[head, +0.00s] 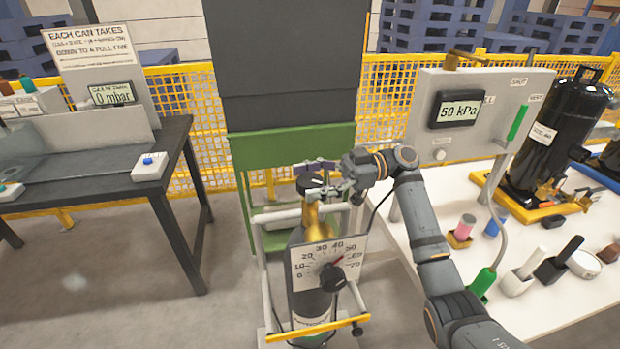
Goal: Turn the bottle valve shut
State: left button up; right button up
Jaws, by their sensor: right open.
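The dark gas bottle (312,308) stands upright in a light metal frame at the centre of the head view. Its brass neck (314,216) rises to the dark bottle valve (310,181) on top. My right gripper (316,179) reaches in from the right at the height of the valve. Its fingers are open, one beyond and one nearer, with the valve's dark top between them. I cannot tell whether they touch it. A dial plate (312,268) marked 0 to 70, with a red pointer and a black knob (333,279), sits in front of the bottle. My left gripper is out of view.
A dark table (160,180) stands at left. A green stand (290,147) and yellow fence (392,95) are behind. Floor at front left is clear.

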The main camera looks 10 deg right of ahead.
jog(key=c, duration=1.2)
